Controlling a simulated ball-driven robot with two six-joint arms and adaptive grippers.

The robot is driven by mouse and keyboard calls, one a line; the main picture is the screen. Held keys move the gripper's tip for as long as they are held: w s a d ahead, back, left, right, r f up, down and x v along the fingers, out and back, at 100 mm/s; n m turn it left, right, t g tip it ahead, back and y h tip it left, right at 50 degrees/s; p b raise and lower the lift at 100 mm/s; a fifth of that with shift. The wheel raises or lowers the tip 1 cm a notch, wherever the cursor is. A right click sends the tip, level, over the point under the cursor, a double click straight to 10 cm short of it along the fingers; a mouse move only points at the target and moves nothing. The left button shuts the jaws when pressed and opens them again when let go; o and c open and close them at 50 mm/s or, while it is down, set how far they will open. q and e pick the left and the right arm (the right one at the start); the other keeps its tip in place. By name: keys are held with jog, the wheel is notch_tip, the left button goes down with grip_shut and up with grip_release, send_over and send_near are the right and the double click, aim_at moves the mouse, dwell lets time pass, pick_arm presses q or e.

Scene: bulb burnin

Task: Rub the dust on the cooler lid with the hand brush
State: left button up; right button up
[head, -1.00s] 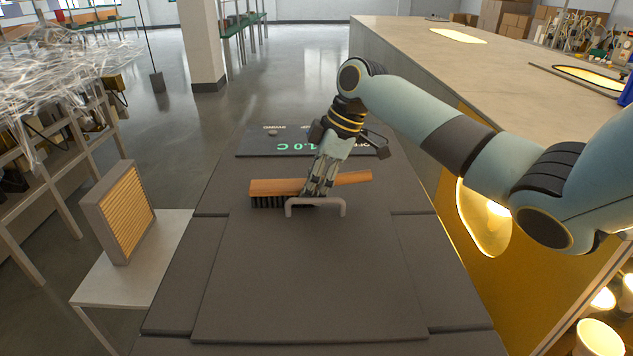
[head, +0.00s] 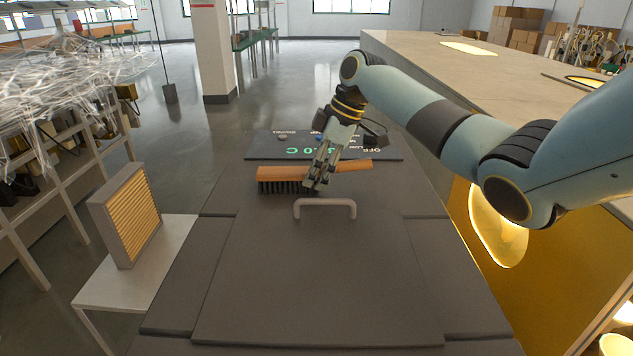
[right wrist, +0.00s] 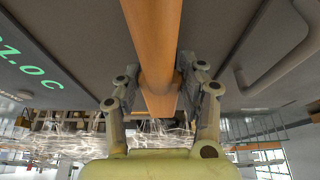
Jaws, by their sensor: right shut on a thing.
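The hand brush (head: 288,174) has an orange-brown wooden back and handle with dark bristles pointing down. My right gripper (head: 318,181) is shut on its handle, and the wooden handle (right wrist: 155,60) shows between the two fingers in the right wrist view. The brush lies crosswise just behind the lid's grey bar handle (head: 325,203). The bristles are at or very near the dark grey cooler lid (head: 315,280); I cannot tell whether they touch. I cannot make out distinct dust on the lid. My left gripper is not in view.
A display panel (head: 322,147) with green digits lies behind the brush. A pleated filter (head: 126,215) stands on a white side table (head: 135,270) at left. A long counter (head: 460,80) with a yellow front and a glowing round opening stands at right.

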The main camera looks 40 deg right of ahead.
jog(key=shift+w+d+f+b, duration=0.15)
jog(key=shift+w+d+b, duration=0.15)
jog(key=shift+w+d, duration=0.15)
jog(key=shift+w+d+b, duration=0.95)
jog(key=shift+w+b, duration=0.2)
jog(key=shift+b, duration=0.05)
jog(key=shift+w+d, duration=0.2)
jog(key=shift+w, duration=0.05)
jog(key=shift+r, duration=0.25)
notch_tip(320, 180, up, 6)
jog(key=p, duration=0.5)
jog(key=shift+p, duration=0.4)
